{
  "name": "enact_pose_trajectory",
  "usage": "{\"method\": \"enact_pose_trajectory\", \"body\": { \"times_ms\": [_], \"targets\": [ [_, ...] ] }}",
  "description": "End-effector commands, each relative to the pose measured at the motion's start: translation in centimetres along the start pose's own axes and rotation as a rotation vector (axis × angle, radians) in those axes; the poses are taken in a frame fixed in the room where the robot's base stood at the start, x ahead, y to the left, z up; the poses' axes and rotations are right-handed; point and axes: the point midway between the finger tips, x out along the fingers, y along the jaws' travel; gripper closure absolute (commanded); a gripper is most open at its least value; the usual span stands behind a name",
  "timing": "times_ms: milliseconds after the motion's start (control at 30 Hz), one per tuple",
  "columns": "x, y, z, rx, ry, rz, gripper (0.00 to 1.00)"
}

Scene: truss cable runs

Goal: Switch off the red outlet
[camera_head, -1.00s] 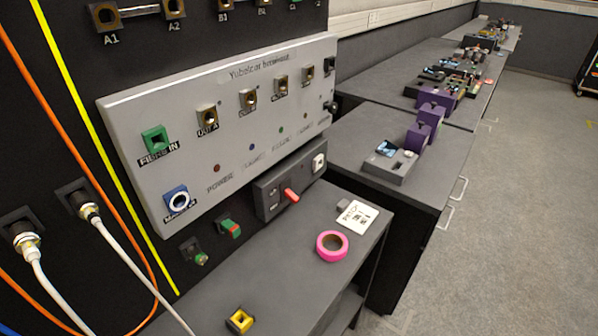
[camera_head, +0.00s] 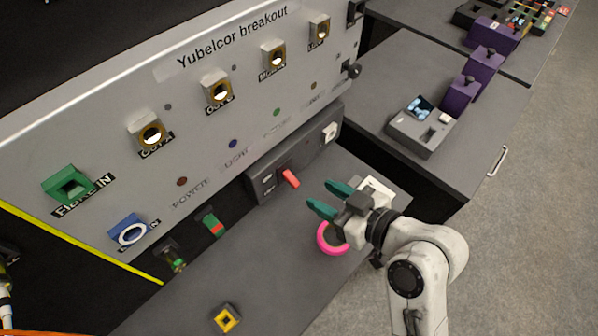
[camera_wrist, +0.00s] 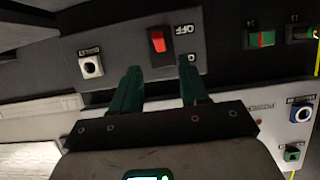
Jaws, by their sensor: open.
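The outlet is a dark grey box (camera_head: 262,172) under the large grey panel, with a red switch (camera_head: 290,178) and a white socket (camera_head: 330,132). In the wrist view the red switch (camera_wrist: 157,41) is beside the word OFF, and the other label is partly hidden by a finger. The white socket (camera_wrist: 91,67) is at the left there. I cannot tell which way the switch is set. My gripper (camera_head: 330,198), with green fingers, is open and empty. It is right of the switch, apart from it. In the wrist view its fingertips (camera_wrist: 160,76) straddle the switch's line from below.
A yellow connector (camera_head: 226,318) is at the front. Green-red (camera_head: 213,224) and brass (camera_head: 174,259) connectors sit left of the outlet. The Yubelcor panel (camera_head: 190,95) overhangs.

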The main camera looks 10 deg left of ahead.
Motion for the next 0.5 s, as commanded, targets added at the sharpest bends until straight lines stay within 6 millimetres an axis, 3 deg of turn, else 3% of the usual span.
{"method": "enact_pose_trajectory", "body": {
  "times_ms": [300,500],
  "targets": [
    [5.8,0.0,-0.1,0.000,-0.002,-0.002,0.55],
    [8.0,0.0,-0.1,0.001,-0.002,0.000,0.55]
  ]
}}
